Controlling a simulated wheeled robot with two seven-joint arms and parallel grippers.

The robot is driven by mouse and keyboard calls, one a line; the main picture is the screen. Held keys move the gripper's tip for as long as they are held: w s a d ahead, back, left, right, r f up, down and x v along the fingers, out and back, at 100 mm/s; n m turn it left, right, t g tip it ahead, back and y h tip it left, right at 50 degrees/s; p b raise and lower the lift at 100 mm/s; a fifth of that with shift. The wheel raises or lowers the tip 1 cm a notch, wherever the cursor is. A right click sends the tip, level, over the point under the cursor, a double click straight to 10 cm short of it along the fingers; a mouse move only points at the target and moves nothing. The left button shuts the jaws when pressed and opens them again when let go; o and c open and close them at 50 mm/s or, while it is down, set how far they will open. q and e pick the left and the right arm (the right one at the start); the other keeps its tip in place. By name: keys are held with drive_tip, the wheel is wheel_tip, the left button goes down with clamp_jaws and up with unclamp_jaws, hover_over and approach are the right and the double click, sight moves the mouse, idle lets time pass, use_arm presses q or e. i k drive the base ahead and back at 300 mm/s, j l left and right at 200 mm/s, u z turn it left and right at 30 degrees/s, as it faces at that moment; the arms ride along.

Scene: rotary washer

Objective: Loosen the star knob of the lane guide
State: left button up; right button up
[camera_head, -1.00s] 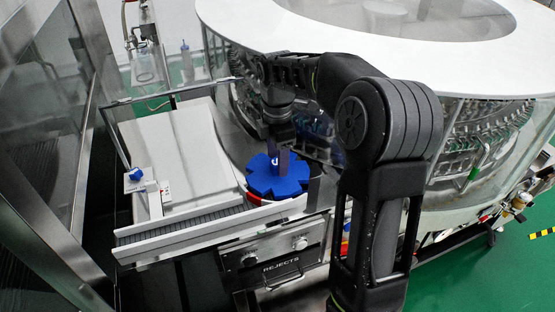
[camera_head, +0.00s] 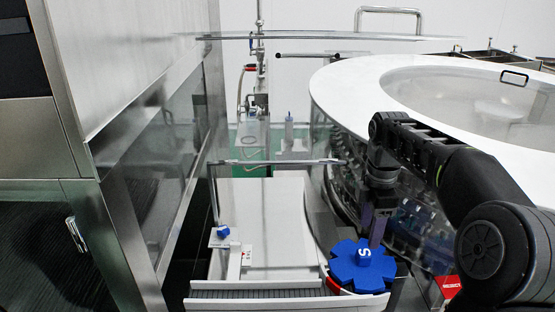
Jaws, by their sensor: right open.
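A small blue knob (camera_head: 222,231), likely the star knob, sits on a light bracket at the left edge of the white deck (camera_head: 262,205). A larger blue star-shaped wheel (camera_head: 360,268) with a white mark is at the deck's front right corner. My right gripper (camera_head: 377,238) points down at the star wheel's upper right edge, with its fingers partly overlapping it in the picture. I cannot tell whether they touch. It is open, holds nothing I can see, and is well to the right of the small knob. My left gripper is not in view.
A grey conveyor strip (camera_head: 262,293) runs along the deck's front. A clear guard with a metal top bar (camera_head: 275,162) stands at the deck's back. The round white-topped washer (camera_head: 360,75) fills the right. Steel cabinet walls (camera_head: 130,110) close off the left.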

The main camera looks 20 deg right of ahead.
sight(223, 231)
drive_tip(key=k, duration=1)
